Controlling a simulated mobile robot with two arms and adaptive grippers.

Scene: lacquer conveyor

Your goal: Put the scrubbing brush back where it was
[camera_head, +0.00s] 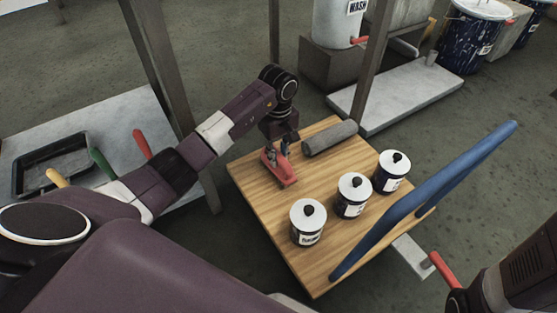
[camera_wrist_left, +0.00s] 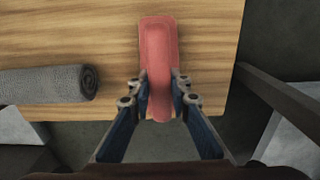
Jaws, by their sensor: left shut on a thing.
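The scrubbing brush (camera_head: 286,176) is a red, long block at the far left part of the wooden top (camera_head: 262,186). My left gripper (camera_head: 275,155) is shut on it from above. In the left wrist view the brush (camera_wrist_left: 158,48) points up the picture, with its near end between the two fingers of the gripper (camera_wrist_left: 160,92). The brush is over the wood, touching or very close to it; I cannot tell which. Its underside is hidden. My right gripper is not in view; only part of my right arm shows at the bottom right.
A rolled grey towel (camera_head: 330,138) lies beside the brush; it also shows in the left wrist view (camera_wrist_left: 48,84). Three lidded cans (camera_head: 308,222) stand in a row nearer me. A blue rail (camera_head: 440,190) runs along the right side. A black tray (camera_head: 52,165) lies on the left table.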

